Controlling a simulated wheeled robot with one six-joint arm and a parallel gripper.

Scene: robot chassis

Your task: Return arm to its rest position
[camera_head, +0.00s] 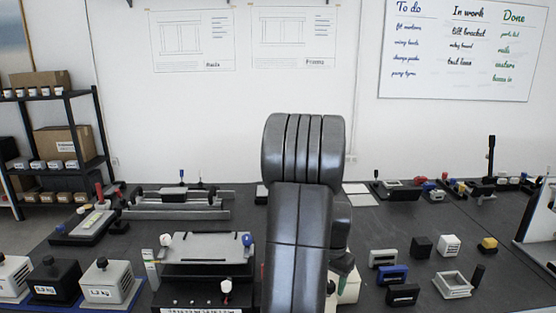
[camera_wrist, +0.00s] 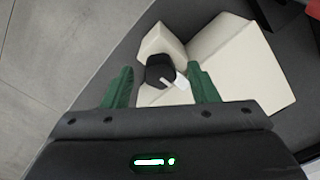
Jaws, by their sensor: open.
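My arm rises in the middle of the head view, and its dark links hide most of my gripper. I see no finger touching the knob. A pale piece also shows by the arm in the head view (camera_head: 349,288).
A dark worktable (camera_head: 390,225) spans the head view. A plate fixture (camera_head: 207,247) stands left of my arm, and labelled weights (camera_head: 106,283) stand farther left. Small blocks and a blue bracket (camera_head: 392,275) lie to the right. A shelf (camera_head: 50,130) stands at far left.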

